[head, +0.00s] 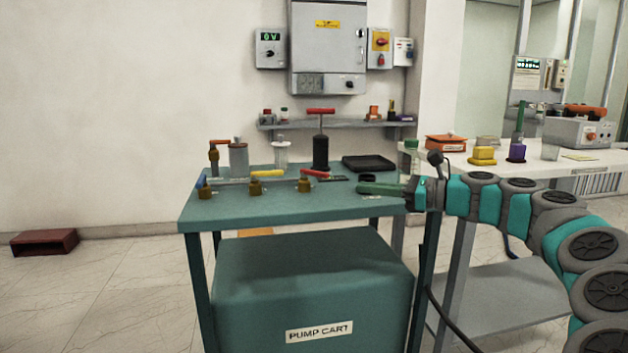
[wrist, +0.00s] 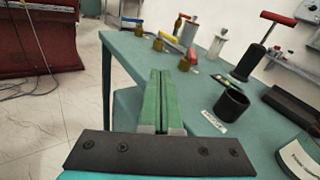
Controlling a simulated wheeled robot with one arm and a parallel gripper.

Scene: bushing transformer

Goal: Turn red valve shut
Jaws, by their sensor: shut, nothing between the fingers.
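The red valve (head: 312,174) is at the right end of a row of brass valves on the green pump cart. The lever also shows in the wrist view (wrist: 192,56), just beyond and right of the fingertips. My gripper (head: 360,188) comes in from the right, low over the cart top, pointing left toward the red valve. Its green fingers (wrist: 164,74) are pressed together and empty. In the head view a gap shows between the fingertips and the valve.
The yellow-handled valve (head: 257,185) and blue-handled valve (head: 203,187) stand left of the red one. The cart's front left top (head: 225,211) is clear.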

